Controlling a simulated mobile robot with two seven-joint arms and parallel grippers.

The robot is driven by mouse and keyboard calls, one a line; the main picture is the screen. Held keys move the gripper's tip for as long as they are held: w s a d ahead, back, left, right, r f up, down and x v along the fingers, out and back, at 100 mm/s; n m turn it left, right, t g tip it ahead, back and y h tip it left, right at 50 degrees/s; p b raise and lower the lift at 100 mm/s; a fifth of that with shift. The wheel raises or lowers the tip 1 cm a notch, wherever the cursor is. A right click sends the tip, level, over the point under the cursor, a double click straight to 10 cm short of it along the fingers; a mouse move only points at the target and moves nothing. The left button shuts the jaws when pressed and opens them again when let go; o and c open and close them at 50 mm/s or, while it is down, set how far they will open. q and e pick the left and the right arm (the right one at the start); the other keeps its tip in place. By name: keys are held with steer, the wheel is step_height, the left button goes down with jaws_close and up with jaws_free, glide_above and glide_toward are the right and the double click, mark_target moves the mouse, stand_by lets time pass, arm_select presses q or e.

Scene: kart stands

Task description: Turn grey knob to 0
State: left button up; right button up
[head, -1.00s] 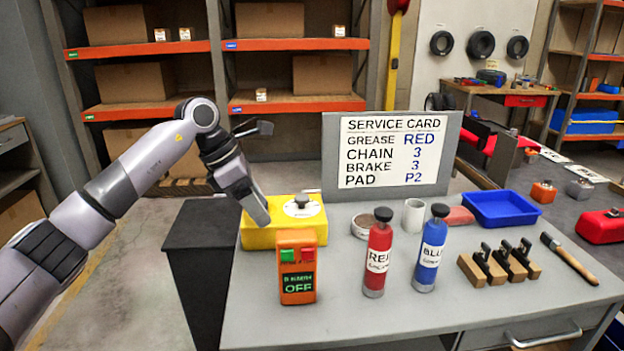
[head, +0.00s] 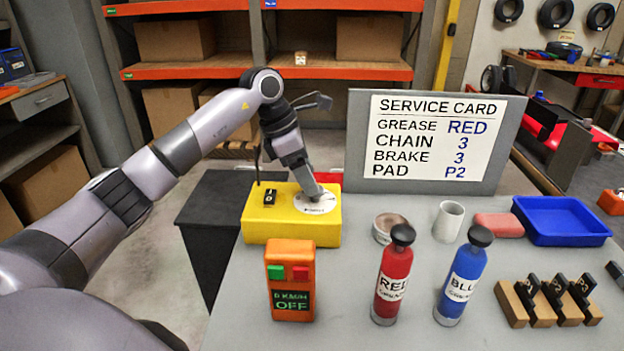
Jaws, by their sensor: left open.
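A yellow box (head: 262,228) stands at the left of the grey table, with a round white dial plate (head: 330,203) on its top right. My left gripper (head: 318,148) is open over the box. One finger reaches down in front of the dial, and the other sticks out to the upper right. The grey knob is hidden behind the lower finger, so I cannot read its setting or tell whether the finger touches it. A small black part (head: 268,197) with a pale mark sits at the box's top left. My right gripper is not in view.
An orange switch box (head: 290,268) reading OFF stands in front of the yellow box. A red bottle (head: 392,285) and a blue bottle (head: 461,285) stand to the right. The service card (head: 440,140) rises behind, and a blue tray (head: 560,238) lies at right.

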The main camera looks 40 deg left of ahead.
arm_select(q)
steer(key=shift+x, duration=1.25)
steer(key=c, duration=1.1)
steer(key=shift+o, duration=0.2)
